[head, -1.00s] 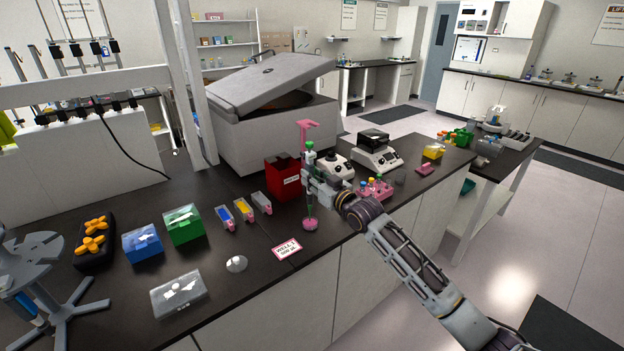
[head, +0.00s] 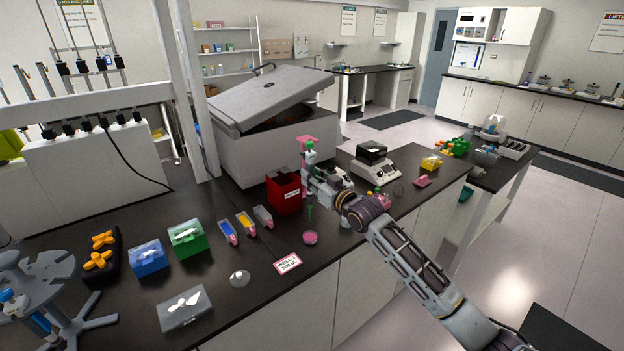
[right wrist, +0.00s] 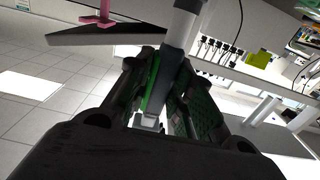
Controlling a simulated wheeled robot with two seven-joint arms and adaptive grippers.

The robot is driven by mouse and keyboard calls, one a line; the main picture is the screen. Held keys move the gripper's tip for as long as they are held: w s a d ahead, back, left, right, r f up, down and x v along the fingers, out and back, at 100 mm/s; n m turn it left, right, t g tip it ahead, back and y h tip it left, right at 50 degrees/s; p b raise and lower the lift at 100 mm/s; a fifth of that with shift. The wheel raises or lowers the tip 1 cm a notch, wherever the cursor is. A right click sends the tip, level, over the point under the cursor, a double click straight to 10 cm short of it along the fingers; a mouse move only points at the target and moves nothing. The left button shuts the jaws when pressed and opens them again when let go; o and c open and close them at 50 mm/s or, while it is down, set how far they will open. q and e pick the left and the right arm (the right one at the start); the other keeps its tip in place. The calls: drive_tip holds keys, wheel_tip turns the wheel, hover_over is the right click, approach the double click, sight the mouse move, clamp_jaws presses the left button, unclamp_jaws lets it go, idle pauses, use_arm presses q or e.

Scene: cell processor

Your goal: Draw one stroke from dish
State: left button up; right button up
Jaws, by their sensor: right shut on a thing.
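My right gripper (head: 318,182) is shut on an upright pipette with a green top (head: 309,146) and a narrow green lower end. The pipette's tip points down just above a small round dish with pink content (head: 310,238), with a small gap seeming to show between them. In the right wrist view the pipette's grey body (right wrist: 180,45) runs up between the dark fingers (right wrist: 165,105), with a green strip beside it. A card reading "WELL 1 500 µL" (head: 287,264) lies in front of the dish. My left gripper is not in view.
A red box (head: 284,193) and a pink stand (head: 307,143) are close behind the gripper. Blue, yellow and grey slim holders (head: 246,223) stand left of the dish. A clear round lid or dish (head: 240,279) lies front left. The bench's front edge is close to the dish.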

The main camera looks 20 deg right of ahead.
sight(313, 168)
drive_tip(key=shift+r+p, duration=1.4)
drive_tip(key=shift+r, duration=0.55)
drive_tip(key=shift+f, duration=0.15)
